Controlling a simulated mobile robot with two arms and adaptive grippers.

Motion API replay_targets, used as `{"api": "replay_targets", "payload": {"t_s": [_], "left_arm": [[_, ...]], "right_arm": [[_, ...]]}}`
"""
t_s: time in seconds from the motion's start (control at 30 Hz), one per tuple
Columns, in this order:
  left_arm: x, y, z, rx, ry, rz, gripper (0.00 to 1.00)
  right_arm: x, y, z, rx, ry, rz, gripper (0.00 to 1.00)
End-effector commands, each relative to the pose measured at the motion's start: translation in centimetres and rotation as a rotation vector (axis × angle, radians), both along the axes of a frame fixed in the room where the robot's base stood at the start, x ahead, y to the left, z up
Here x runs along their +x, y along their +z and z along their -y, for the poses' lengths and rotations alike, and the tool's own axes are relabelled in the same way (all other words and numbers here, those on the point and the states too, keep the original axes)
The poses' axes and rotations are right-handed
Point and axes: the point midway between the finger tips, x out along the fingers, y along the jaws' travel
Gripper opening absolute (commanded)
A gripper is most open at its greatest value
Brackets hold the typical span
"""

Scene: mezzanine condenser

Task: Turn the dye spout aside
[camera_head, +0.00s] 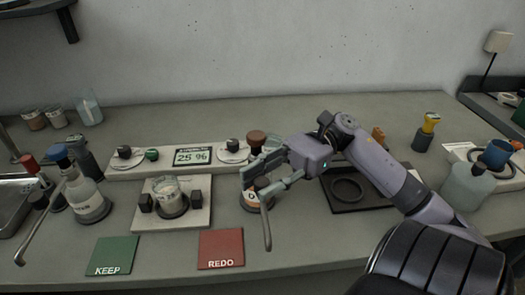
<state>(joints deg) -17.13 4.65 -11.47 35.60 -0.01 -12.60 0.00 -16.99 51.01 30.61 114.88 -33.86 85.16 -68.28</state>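The dye bottle (250,203) stands on the bench right of centre, behind the red REDO pad. It has an orange label and a brown top (256,138) seems to stand behind it. Its thin grey spout (266,228) points down toward the front edge. My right gripper (253,184) reaches in from the right at the bottle's upper part. Its two fingers are apart, one behind the other, and hide the bottle's neck and the root of the spout. I cannot tell whether a finger touches the spout. My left gripper is out of view.
A beaker (166,188) sits on a white stand left of the dye bottle. A clear bottle (86,196) with a long spout stands further left. Behind is a 25 % display (192,157). Green KEEP (112,256) and red REDO (221,247) pads lie in front. A dark tray (336,203) is right.

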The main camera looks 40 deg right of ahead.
Motion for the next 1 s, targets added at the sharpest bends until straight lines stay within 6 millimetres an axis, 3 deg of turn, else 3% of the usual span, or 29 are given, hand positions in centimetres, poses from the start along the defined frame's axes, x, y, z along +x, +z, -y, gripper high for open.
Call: {"api": "replay_targets", "payload": {"t_s": [0.17,0.53,0.67,1.0], "left_arm": [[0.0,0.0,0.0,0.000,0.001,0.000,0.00],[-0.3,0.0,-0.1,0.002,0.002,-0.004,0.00],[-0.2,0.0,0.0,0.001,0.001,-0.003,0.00],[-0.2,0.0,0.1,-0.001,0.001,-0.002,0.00]], "right_arm": [[0.0,0.0,0.0,-0.001,0.000,0.000,0.43],[0.1,-0.1,0.6,0.000,-0.002,0.000,0.43],[0.0,-0.1,2.5,0.001,-0.004,0.000,0.43],[-0.4,0.0,9.5,0.001,-0.004,0.001,0.43]]}}
